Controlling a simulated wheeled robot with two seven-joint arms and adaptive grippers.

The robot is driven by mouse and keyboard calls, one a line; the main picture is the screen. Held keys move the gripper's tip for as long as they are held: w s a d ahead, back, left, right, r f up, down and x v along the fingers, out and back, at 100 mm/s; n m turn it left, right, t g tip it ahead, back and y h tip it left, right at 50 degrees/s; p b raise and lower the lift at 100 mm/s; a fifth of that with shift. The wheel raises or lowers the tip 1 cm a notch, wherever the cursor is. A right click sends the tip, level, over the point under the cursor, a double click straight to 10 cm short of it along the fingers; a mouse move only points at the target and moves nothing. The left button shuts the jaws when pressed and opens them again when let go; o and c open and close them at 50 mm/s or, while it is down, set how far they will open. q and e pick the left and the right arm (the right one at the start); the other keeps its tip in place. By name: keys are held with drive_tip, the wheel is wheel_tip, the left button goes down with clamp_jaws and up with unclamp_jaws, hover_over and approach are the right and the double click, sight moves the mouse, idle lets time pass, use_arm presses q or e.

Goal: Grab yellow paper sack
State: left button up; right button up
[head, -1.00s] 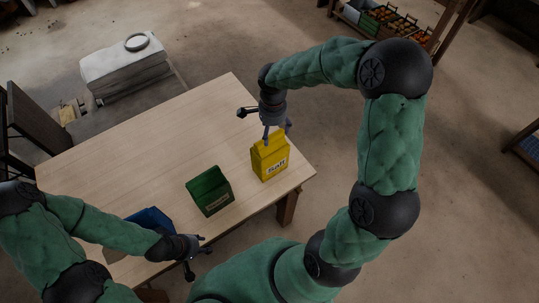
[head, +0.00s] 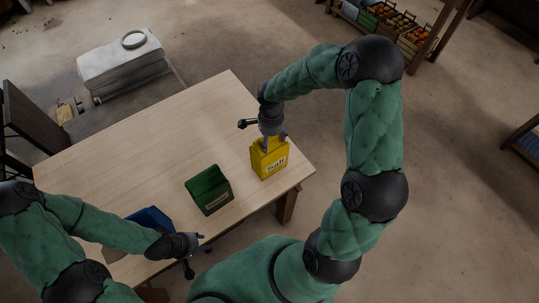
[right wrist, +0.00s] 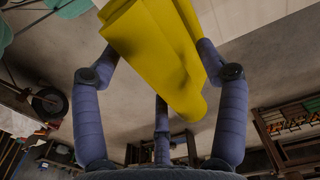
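The yellow paper sack (head: 269,161) stands upright near the right corner of the wooden table. My right gripper (head: 275,142) is directly above it, pointing down, with fingers at its top. In the right wrist view the yellow sack (right wrist: 155,45) lies between the spread fingers of my right gripper (right wrist: 160,62). The fingertips are partly hidden by the sack, and I see no clear grip on it. My left gripper (head: 195,254) is open and empty near the table's front edge.
A green paper sack (head: 209,191) stands left of the yellow one on the table (head: 140,140). A blue sack (head: 152,218) is partly hidden behind my left arm. The table's back and middle are clear.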

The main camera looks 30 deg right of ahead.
drive_tip(key=shift+s, duration=0.15)
clamp_jaws()
drive_tip(key=shift+r, duration=0.1)
